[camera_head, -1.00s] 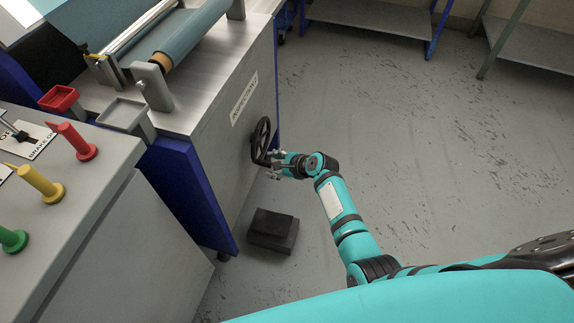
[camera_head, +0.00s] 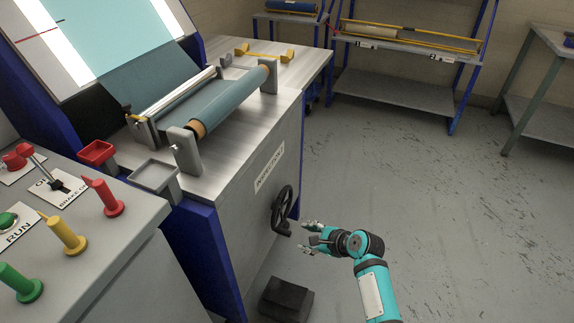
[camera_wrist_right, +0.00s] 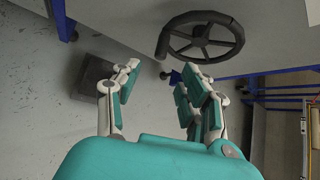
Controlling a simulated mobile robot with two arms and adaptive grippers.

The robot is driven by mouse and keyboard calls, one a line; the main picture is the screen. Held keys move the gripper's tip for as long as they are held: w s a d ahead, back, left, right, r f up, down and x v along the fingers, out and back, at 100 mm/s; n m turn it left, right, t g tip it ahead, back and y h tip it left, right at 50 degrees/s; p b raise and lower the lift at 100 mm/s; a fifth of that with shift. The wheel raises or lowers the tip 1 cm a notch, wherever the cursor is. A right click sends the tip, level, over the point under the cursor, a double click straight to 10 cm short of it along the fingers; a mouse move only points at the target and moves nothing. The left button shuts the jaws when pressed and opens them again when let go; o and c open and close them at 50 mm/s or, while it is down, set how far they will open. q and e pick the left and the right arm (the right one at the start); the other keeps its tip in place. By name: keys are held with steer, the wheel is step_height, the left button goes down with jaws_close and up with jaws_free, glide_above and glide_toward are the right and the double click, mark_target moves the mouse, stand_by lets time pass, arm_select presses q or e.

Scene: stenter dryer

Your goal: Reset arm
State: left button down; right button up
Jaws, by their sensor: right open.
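My right gripper (camera_head: 309,238) is open and empty in the head view, just right of and below the black handwheel (camera_head: 282,211) on the machine's side panel. My right arm, teal and black, comes up from the bottom of the picture. In the right wrist view the gripper's fingers (camera_wrist_right: 158,90) are spread with nothing between them. The handwheel (camera_wrist_right: 203,38) shows beyond the fingertips, apart from them, with its handle knob near the fingers. My left gripper is not in view.
The machine (camera_head: 230,180) carries a teal fabric roll (camera_head: 228,103). A dark block (camera_head: 286,299) lies on the floor below the handwheel. A control panel (camera_head: 88,258) with coloured knobs stands at left. Shelving (camera_head: 400,87) stands at the back. The floor at right is clear.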

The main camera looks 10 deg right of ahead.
steer(key=s+d+f+n+g+h+p, duration=0.1)
steer(key=s+f+n+g+h+p, duration=0.1)
steer(key=s+f+n+p, duration=0.55)
steer(key=s+d+f+n+g+h+p, duration=0.15)
steer(key=s+f+n, duration=0.25)
steer(key=s+f, duration=0.75)
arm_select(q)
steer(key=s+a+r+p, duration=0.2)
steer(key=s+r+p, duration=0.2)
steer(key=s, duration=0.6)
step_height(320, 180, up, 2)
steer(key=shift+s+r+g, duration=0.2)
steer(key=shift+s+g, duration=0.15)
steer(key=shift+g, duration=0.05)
arm_select(e)
steer(key=s+d+f+n+g+h, duration=0.1)
steer(key=s+n, duration=0.6)
steer(key=s, duration=0.7)
steer(key=s+d+f+n+g+h, duration=0.1)
steer(key=s+d+n, duration=0.3)
steer(key=s, duration=1)
steer(key=f+n+g, duration=0.1)
steer(key=n, duration=0.2)
steer(key=shift+s+f+g, duration=0.35)
